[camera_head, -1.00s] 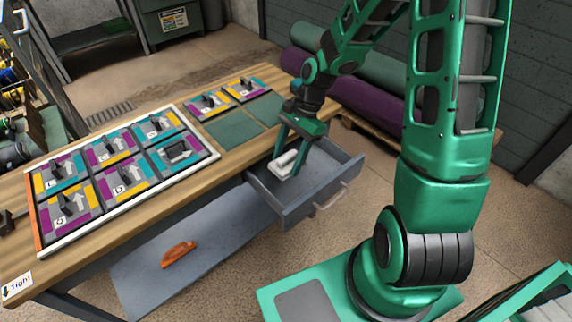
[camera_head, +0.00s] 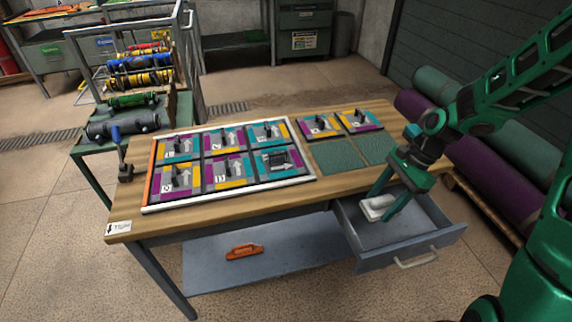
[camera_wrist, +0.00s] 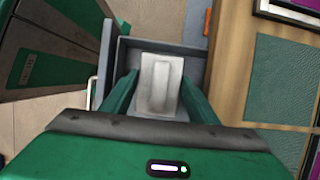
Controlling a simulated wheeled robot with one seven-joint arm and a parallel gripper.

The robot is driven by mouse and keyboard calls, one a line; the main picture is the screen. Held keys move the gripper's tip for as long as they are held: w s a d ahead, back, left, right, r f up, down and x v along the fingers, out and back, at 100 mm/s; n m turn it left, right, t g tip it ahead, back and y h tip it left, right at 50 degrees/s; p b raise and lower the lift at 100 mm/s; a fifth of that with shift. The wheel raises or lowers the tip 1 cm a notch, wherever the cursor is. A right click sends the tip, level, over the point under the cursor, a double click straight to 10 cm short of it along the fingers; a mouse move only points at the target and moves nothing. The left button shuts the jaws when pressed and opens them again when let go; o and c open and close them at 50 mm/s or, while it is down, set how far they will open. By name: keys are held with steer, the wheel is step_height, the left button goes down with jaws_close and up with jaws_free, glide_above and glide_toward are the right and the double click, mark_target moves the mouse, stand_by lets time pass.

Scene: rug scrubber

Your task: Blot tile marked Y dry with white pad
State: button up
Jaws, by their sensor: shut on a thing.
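The white pad (camera_head: 374,209) is in the open drawer under the right end of the bench. My gripper (camera_head: 388,208) reaches down into the drawer and is shut on the pad. In the wrist view the pad (camera_wrist: 161,84) lies between the two green fingers, with a raised ridge along its middle. Patterned tiles with letters and arrows sit in a white-framed tray (camera_head: 235,196) on the bench, and two more tiles (camera_head: 338,122) lie outside it at the back right. The letters are too small to tell which tile is marked Y.
The drawer (camera_head: 405,235) stands open with its walls around my gripper. Two bare green squares (camera_head: 338,156) lie on the bench beside the tray. An orange tool (camera_head: 244,251) lies on the lower shelf. Rolled rugs (camera_head: 490,160) lie to the right.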

steer(key=o, duration=0.6)
steer(key=shift+c, duration=0.2)
steer(key=c, duration=0.5)
steer(key=shift+r, duration=3.05)
steer(key=o, duration=0.6)
steer(key=shift+c, duration=0.2)
steer(key=c, duration=0.6)
steer(key=shift+o, duration=0.2)
step_height(320, 180, up, 6)
steer(key=shift+f, duration=0.1)
